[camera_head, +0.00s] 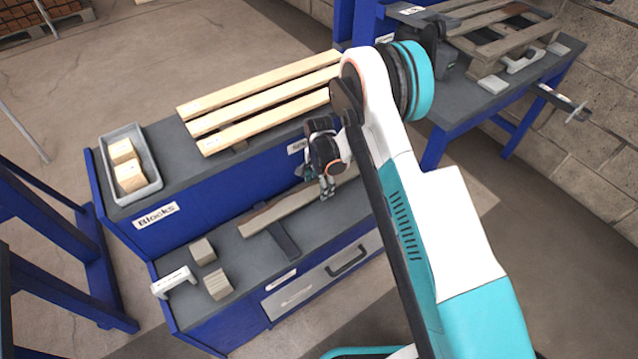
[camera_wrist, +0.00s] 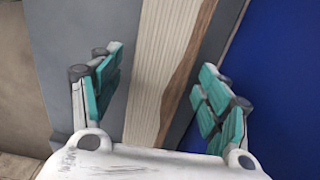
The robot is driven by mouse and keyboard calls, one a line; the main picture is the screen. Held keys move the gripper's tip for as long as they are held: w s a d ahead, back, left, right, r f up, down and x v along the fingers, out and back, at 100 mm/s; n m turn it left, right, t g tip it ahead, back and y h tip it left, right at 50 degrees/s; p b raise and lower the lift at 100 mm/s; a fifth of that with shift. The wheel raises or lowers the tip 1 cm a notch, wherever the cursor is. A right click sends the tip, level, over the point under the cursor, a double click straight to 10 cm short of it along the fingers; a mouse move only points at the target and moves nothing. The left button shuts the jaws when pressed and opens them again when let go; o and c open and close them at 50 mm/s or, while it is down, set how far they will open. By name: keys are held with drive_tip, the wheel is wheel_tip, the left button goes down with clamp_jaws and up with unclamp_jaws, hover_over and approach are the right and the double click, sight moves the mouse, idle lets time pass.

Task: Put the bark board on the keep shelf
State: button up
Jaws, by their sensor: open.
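The bark board (camera_head: 279,212), pale with a dark brown bark edge, lies on the lower grey shelf of the blue bench. My gripper (camera_head: 327,188) is over its right part, pointing down. In the wrist view the board (camera_wrist: 160,55) runs lengthwise between the open, teal-padded fingers of my gripper (camera_wrist: 162,80), with the bark edge on the right. A gap shows between each finger and the board. My arm hides the board's right end in the head view. I cannot read which surface is labelled the keep shelf.
Pale slats (camera_head: 260,100) lie on the upper shelf, beside a grey tray (camera_head: 112,158) of blocks. Small blocks (camera_head: 217,284) and a white-handled tool (camera_head: 174,281) lie on the lower shelf's left. A blue table (camera_head: 455,105) with a weathered pallet (camera_head: 500,35) stands back right.

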drive_tip(key=shift+r, duration=0.1)
wheel_tip(320, 180, up, 12)
drive_tip(key=p, duration=0.4)
wheel_tip(320, 180, up, 16)
drive_tip(key=n+t, duration=0.2)
hover_over(319, 186)
drive_tip(key=s+d, duration=0.2)
drive_tip(key=d, duration=0.3)
drive_tip(key=s+d+r+n+t, duration=0.1)
drive_tip(key=s+d+r+n, duration=0.1)
drive_tip(key=s+d+r, duration=0.3)
drive_tip(key=s+d+r+n, duration=0.1)
drive_tip(key=s+r, duration=0.2)
drive_tip(key=r, duration=0.5)
drive_tip(key=s+d+r+n+t, duration=0.2)
drive_tip(key=s+d+n, duration=0.1)
drive_tip(key=s, duration=0.7)
drive_tip(key=s+d+r+n+t, duration=0.2)
drive_tip(key=s+d, duration=0.3)
drive_tip(key=s, duration=0.6)
drive_tip(key=shift+d+r+n, duration=0.25)
drive_tip(key=shift+r+n, duration=0.35)
drive_tip(key=shift+r, duration=0.25)
